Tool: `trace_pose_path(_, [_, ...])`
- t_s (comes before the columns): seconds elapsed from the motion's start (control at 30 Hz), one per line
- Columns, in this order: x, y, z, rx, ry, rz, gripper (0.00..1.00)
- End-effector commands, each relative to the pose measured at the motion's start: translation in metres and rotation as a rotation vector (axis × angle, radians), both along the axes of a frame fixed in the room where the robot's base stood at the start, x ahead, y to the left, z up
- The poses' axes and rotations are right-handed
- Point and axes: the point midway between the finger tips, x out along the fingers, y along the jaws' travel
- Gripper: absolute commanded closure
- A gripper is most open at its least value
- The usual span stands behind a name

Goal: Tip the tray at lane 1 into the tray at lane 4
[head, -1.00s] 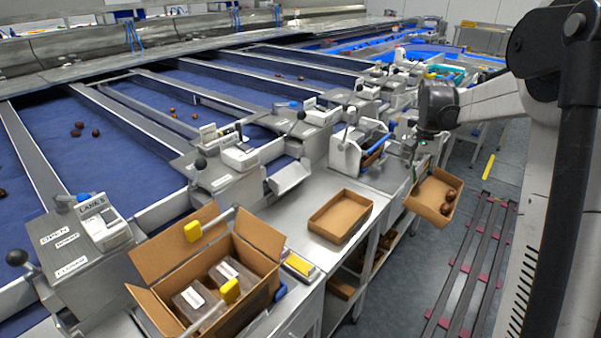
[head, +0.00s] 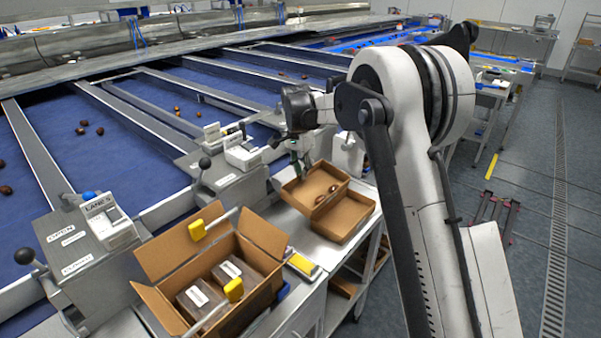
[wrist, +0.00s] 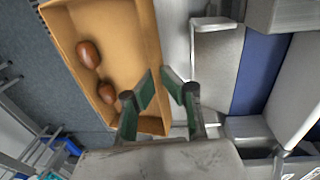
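A brown cardboard tray (head: 312,181) hangs from my gripper (head: 299,172), with two dark dates (head: 326,193) inside it. In the wrist view the held tray (wrist: 122,35) fills the upper left, with the two dates (wrist: 97,73) resting in it. My gripper (wrist: 160,84) has its green fingers on either side of the tray's wall, pinching it. A second cardboard tray (head: 348,228) lies on the steel bench. The held tray overlaps its upper left part in the head view and looks slightly tilted. The visible part of the bench tray is empty.
An open carton (head: 160,258) with clear labelled boxes stands left of the bench tray. A yellow-topped device (head: 303,265) sits between them. Steel lane controls (head: 225,185) stand behind.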

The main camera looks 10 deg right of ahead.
Motion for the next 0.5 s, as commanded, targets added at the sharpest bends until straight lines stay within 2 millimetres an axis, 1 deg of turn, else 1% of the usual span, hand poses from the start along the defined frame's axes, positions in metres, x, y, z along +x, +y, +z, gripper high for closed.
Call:
trace_pose_path(0.1, [0.0002, 0.0038, -0.0001, 0.011, -0.013, -0.001, 1.0])
trace_pose_path(0.27, [-0.0023, 0.0012, 0.003, 0.067, -0.073, -0.003, 1.0])
trace_pose_path(0.5, [-0.0077, -0.0041, 0.0091, 0.234, -0.249, -0.005, 1.0])
